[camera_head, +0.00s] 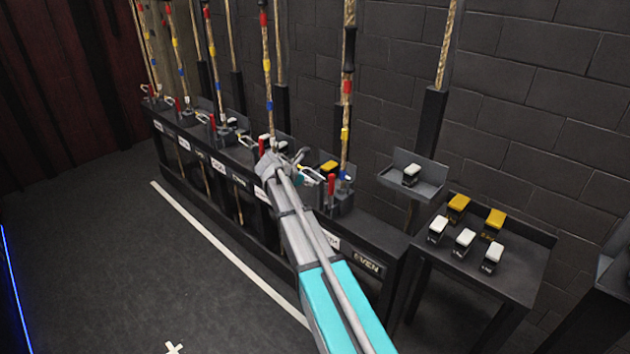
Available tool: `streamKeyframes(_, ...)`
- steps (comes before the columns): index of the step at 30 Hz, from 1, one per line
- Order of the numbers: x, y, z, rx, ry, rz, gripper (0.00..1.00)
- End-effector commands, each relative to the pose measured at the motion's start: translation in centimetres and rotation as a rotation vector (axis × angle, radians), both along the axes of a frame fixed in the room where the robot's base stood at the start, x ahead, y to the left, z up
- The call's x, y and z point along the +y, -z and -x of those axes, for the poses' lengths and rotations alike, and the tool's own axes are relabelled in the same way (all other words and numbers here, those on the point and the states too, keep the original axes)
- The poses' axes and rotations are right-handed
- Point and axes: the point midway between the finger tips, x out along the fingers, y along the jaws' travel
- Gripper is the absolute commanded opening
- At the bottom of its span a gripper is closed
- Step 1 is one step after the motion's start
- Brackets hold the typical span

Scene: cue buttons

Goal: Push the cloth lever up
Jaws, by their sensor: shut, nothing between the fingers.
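A black lever rail (222,166) runs along the brick wall, with ropes rising from its lever stations. A red-handled lever (332,188) stands upright at the nearest rope station. Another red handle (263,142) shows just behind my arm's end. My gripper (303,160) is shut and empty, over the rail between these two handles. My arm hides part of the rail, and contact with a lever cannot be told.
A black table (465,280) at the right holds several white and yellow cue buttons. A wall shelf (412,172) holds one white button. Ropes with coloured bands stand close around my gripper.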

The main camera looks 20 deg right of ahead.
Motion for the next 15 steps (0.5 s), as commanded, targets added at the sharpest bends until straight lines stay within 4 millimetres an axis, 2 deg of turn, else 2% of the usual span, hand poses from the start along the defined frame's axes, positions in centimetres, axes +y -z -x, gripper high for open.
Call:
streamKeyframes(1, 0.4, -0.9, 0.2, 0.001, -0.001, 0.000, 0.00)
streamKeyframes(6, 1.7, -2.2, 0.6, 0.000, 0.000, 0.000, 0.00)
streamKeyframes(15, 3.0, -3.5, 1.0, 0.000, 0.001, 0.000, 0.00)
